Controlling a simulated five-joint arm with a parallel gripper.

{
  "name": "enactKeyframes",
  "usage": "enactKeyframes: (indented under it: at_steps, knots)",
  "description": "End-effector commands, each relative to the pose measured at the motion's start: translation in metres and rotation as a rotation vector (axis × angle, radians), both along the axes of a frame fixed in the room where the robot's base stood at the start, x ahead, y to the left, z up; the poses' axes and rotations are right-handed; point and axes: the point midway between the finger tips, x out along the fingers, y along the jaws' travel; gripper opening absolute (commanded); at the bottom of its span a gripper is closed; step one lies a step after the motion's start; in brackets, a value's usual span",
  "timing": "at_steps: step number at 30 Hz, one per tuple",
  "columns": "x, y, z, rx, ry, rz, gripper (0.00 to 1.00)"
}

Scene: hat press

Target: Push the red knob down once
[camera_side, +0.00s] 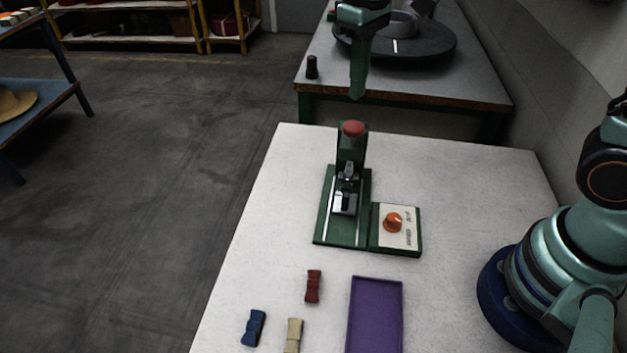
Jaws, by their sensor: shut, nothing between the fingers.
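The red knob (353,129) is a rounded cap on top of a dark green hat press (326,226) that stands upright on the white table. My gripper (357,97) points downward and its fingers are closed together with nothing between them. In the side view its tip appears just above the knob, with a visible gap between them. How far the tip is from the knob in depth is hard to tell. The metal parts of the press sit below the knob.
A green box with an orange dial (393,222) adjoins the press. A purple tray (375,283) and red (313,287), blue (253,328) and beige (293,336) bow-shaped pieces lie nearer the front. A grey-topped bench (440,89) stands behind. The table left of the press is clear.

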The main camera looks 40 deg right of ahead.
Motion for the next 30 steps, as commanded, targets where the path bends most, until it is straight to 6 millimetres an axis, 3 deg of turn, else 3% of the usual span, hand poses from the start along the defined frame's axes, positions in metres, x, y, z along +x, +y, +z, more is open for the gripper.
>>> enactKeyframes:
  at_steps: [30]
  knots:
    - [0.000, 0.000, 0.014, 0.000, 0.000, 0.000, 0.00]
